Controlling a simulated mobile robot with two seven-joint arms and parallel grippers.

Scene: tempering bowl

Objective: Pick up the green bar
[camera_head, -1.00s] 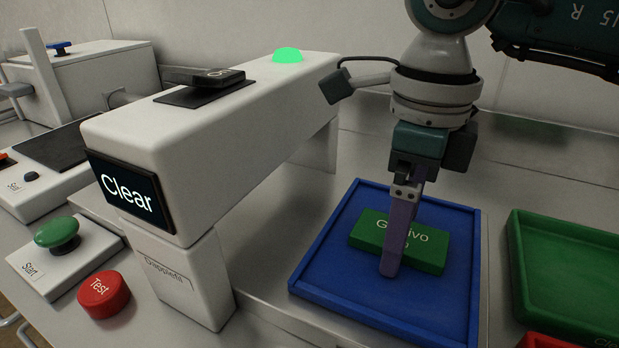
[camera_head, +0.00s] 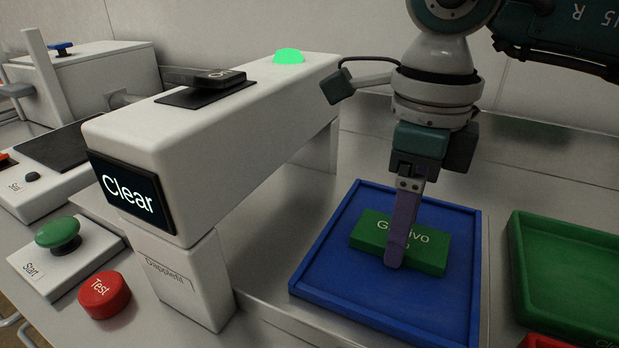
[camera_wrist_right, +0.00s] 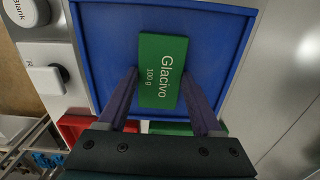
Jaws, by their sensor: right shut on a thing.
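The green bar (camera_head: 372,233), labelled "Glacivo", lies flat in the blue tray (camera_head: 330,285). In the right wrist view the bar (camera_wrist_right: 158,85) also reads "100 g" and sits between the two purple fingers. My right gripper (camera_head: 395,262) reaches down over the tray, and its near finger covers part of the label. In the right wrist view the right gripper (camera_wrist_right: 160,76) has one finger against each side of the bar and is shut on it. I see no clear gap between bar and tray floor. My left gripper is not in view.
A green tray (camera_head: 570,262) stands right of the blue tray, with a red tray (camera_head: 545,341) in front of it. A white machine (camera_head: 225,140) with a "Clear" display and lit green lamp (camera_head: 288,55) stands left. A red Test button (camera_head: 104,295) and green Start button (camera_head: 58,234) are at front left.

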